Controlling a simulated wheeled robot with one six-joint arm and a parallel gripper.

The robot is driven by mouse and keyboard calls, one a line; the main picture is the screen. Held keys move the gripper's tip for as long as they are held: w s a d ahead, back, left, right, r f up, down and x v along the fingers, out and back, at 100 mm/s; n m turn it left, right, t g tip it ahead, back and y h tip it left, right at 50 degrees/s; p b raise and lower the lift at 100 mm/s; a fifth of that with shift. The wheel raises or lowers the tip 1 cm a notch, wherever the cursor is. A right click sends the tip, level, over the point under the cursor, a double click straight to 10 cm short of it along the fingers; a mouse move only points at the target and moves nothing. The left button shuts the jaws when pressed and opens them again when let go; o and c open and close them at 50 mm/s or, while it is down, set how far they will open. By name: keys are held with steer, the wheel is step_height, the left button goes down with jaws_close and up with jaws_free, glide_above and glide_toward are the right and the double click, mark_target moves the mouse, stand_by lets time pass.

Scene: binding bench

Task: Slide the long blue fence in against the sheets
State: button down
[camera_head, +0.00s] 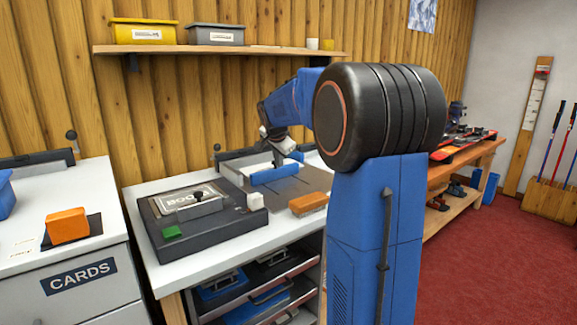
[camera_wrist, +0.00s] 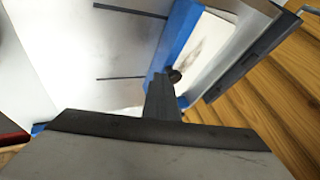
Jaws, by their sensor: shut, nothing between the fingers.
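The long blue fence (camera_head: 275,174) stands on the grey bed of the bench, left of my arm. In the wrist view the fence (camera_wrist: 182,32) runs as a blue strip beside the white sheets (camera_wrist: 207,45). Whether fence and sheets touch is hard to tell. My gripper (camera_head: 277,160) is low at the fence, on the wall side in the head view. In the wrist view my gripper (camera_wrist: 160,82) is shut, with nothing held, its tips close to the blue strip. Contact with the fence is unclear, and the fingers hide part of it.
A dark machine with a labelled plate (camera_head: 185,200), a green button (camera_head: 172,232) and a white knob (camera_head: 255,201) stands left of the fence. An orange block (camera_head: 308,204) lies in front. A dark bar (camera_wrist: 250,55) stands beyond the sheets. Two slots (camera_wrist: 133,77) mark the bed.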

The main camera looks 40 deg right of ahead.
steer(key=w, duration=0.5)
steer(key=shift+w, duration=0.4)
